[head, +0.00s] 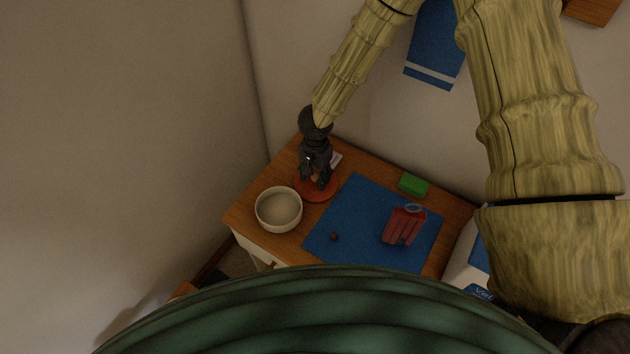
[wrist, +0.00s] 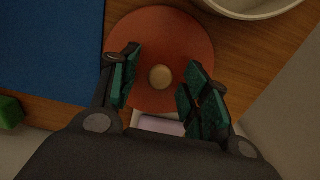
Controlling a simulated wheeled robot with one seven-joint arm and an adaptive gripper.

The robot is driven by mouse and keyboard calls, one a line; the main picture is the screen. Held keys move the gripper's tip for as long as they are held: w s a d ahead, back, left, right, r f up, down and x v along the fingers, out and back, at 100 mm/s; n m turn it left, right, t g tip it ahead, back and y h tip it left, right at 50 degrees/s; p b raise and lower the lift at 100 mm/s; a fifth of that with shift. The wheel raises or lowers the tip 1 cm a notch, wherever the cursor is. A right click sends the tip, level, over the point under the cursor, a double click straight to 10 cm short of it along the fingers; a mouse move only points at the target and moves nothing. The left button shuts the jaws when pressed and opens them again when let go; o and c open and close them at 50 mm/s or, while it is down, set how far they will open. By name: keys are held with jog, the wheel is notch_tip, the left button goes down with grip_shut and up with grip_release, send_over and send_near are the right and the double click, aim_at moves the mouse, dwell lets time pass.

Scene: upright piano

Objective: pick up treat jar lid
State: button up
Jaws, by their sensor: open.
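An orange-red round disc (wrist: 185,38) with a small tan knob (wrist: 161,77) at its middle, which looks like the treat jar lid, lies flat on the wooden top. In the head view the disc (head: 328,193) is partly hidden under my gripper (head: 317,183). My gripper points down over it. In the wrist view my gripper (wrist: 162,88) is open, with one finger on each side of the knob and nothing held. I cannot tell how far the fingertips are above the disc.
A cream bowl (head: 278,210) stands close beside the disc. A blue mat (head: 345,215) holds a red ridged object (head: 404,226) and a small dark red ball (head: 334,237). A green block (head: 413,185) lies behind. A small pale item (wrist: 160,124) lies by the disc, near the wall.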

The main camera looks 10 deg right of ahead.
jog(key=shift+f, duration=0.25)
grip_shut()
